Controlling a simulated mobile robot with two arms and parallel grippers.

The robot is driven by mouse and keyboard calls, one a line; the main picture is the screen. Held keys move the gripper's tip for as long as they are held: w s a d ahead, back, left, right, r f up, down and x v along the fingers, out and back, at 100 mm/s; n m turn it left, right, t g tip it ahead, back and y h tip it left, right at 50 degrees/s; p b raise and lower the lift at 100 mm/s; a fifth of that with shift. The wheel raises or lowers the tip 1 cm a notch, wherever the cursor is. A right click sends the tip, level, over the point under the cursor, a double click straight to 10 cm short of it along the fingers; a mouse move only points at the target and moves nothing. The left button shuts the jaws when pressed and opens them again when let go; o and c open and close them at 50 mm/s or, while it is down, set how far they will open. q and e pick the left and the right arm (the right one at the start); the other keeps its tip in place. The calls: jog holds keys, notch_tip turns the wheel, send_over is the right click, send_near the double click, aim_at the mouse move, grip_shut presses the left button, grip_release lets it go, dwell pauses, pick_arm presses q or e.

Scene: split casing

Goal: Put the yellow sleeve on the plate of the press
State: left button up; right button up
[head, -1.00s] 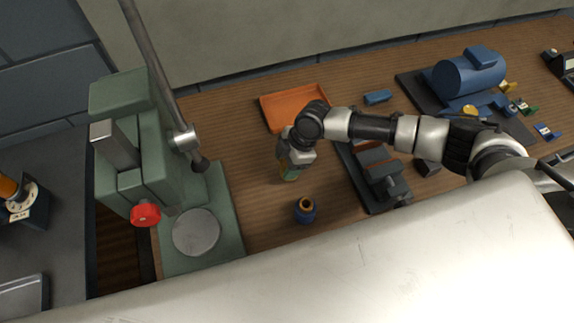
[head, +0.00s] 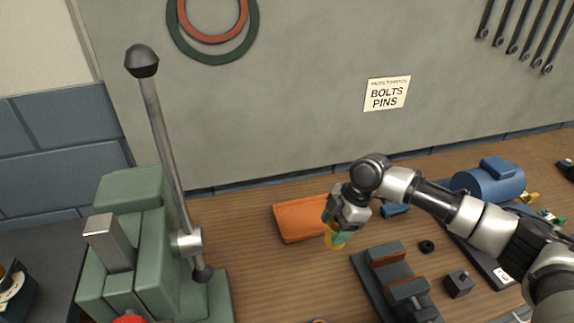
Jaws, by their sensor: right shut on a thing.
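My right gripper (head: 338,229) is shut on the yellow sleeve (head: 334,241). It holds the sleeve pointing down, in front of the right end of the orange tray; how high above the bench is hard to tell. The gripper's fingers hide the sleeve's upper part. The green press (head: 145,250) stands at the left, with its long lever rising to a black knob. The plate of the press is below the picture's lower edge. My left gripper is not in view.
The orange tray (head: 295,222) lies behind the gripper. A dark vise (head: 385,273) is on the right, with a black ring (head: 426,246) and a dark block (head: 458,284) beside it. A blue motor (head: 490,182) stands farther right. Bare wood (head: 265,275) lies between press and vise.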

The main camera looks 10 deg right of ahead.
pick_arm(q)
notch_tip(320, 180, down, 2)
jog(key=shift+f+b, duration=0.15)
jog(key=shift+b, duration=1)
pick_arm(e)
jog(key=s+a+r+m+t+h, duration=0.4)
jog(key=s+r+m, duration=0.1)
jog(key=m, duration=1.3)
jog(key=shift+s+t+h, duration=0.3)
jog(key=shift+s+t, duration=0.1)
jog(key=shift+w+d, duration=0.1)
jog(key=shift+d, duration=0.1)
